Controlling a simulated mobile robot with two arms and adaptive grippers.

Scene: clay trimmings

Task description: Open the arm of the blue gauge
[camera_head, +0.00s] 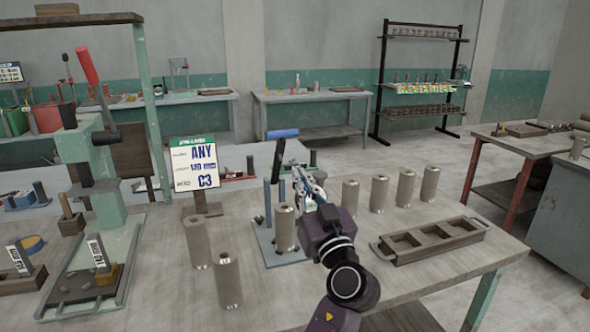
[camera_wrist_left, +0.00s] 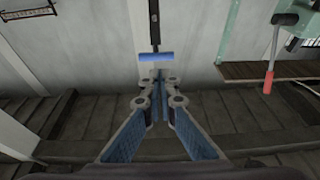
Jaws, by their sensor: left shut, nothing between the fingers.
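The blue gauge stands on the table, with a blue base plate (camera_head: 266,243) and blue upright posts. A clay cylinder (camera_head: 285,229) stands on the plate. The gauge's dark arm (camera_head: 278,160) points up and ends in a blue cross handle (camera_head: 282,133). In the left wrist view the handle (camera_wrist_left: 155,57) and dark arm (camera_wrist_left: 155,28) lie just beyond my fingertips. My left gripper (camera_head: 302,178) is shut and empty, beside the gauge arm and below its handle. I cannot tell whether it touches. It hides part of the gauge. My right gripper is not in view.
Two clay cylinders (camera_head: 227,280) stand left of the gauge and several (camera_head: 378,191) behind to the right. A divided wooden tray (camera_head: 470,236) lies at right. A sign (camera_head: 194,163) stands behind. A green press with a red-handled lever (camera_head: 87,66) is at left.

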